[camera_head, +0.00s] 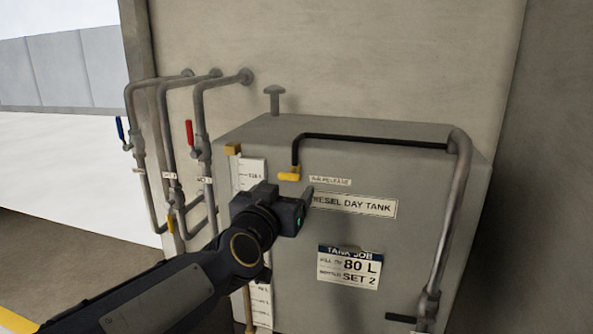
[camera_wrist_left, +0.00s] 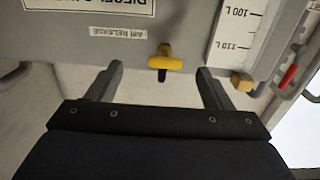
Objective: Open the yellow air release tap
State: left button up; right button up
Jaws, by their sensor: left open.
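The yellow air release tap (camera_head: 289,175) sits on the front of the grey diesel day tank (camera_head: 390,250), near its top, at the end of a black pipe, left of a small "AIR RELEASE" label (camera_head: 330,180). My left gripper (camera_head: 309,193) is just below and right of the tap in the head view, apart from it. In the left wrist view, which is upside down, the yellow tap (camera_wrist_left: 165,62) lies ahead, in line with the gap between the two open fingers (camera_wrist_left: 158,85). Nothing is between the fingers. My right gripper is not in view.
A white level scale (camera_head: 262,300) runs down the tank's front, with a brass fitting (camera_head: 232,149) at its top. Pipes with a red-handled valve (camera_head: 190,133) and a blue-handled valve (camera_head: 120,128) stand to the left. A grey pipe (camera_head: 450,220) runs down the tank's right side.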

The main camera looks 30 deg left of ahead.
aim_at(291, 171)
pick_arm(q)
jog(key=x, duration=0.5)
jog(key=p+x, duration=0.1)
jog(key=x, duration=0.1)
jog(key=shift+w+a+r, duration=0.3)
jog(key=shift+a, duration=0.1)
jog(key=c, duration=1)
jog(key=shift+o, duration=0.2)
